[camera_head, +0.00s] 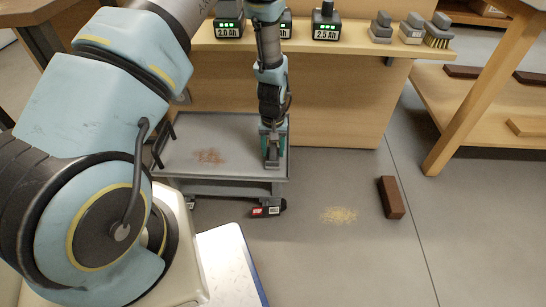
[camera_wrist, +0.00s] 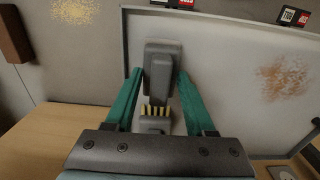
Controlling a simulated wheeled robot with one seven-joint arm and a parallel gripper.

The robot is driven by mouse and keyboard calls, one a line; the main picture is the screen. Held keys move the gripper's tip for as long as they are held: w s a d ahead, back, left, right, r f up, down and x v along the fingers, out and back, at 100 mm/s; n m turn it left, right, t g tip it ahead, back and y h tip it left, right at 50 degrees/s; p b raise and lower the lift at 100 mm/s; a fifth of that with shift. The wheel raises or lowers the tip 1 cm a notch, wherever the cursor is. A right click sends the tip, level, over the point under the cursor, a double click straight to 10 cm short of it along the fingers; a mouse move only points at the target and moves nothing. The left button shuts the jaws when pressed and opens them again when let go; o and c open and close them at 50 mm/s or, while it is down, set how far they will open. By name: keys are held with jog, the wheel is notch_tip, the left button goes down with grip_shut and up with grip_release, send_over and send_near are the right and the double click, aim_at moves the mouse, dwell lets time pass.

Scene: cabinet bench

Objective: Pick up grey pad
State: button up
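A grey pad (camera_wrist: 161,60) with a raised grip shows between my fingertips in the wrist view, above the grey cart tray (camera_wrist: 225,60). In the head view a grey block, apparently this pad (camera_head: 272,156), shows at the tray's right side, below my gripper (camera_head: 273,150). My gripper also shows in the wrist view (camera_wrist: 160,75). Its teal fingers are spread, one on each side of the pad, with narrow gaps visible along the grip. I cannot tell whether the tips touch it. A grey piece with yellow bristles (camera_wrist: 155,111) lies nearer my palm, partly hidden by it.
The bench (camera_head: 340,45) behind the cart holds several batteries (camera_head: 326,27), grey blocks (camera_head: 381,28) and a brush (camera_head: 438,32). A brown stain (camera_head: 208,156) marks the tray's left part. A brown block (camera_head: 391,198) and yellowish crumbs (camera_head: 338,215) lie on the floor at right.

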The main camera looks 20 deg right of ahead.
aim_at(273, 149)
grip_shut()
notch_tip(273, 149, up, 10)
jog(key=p, duration=0.2)
jog(key=shift+p, duration=0.3)
dwell(0.3)
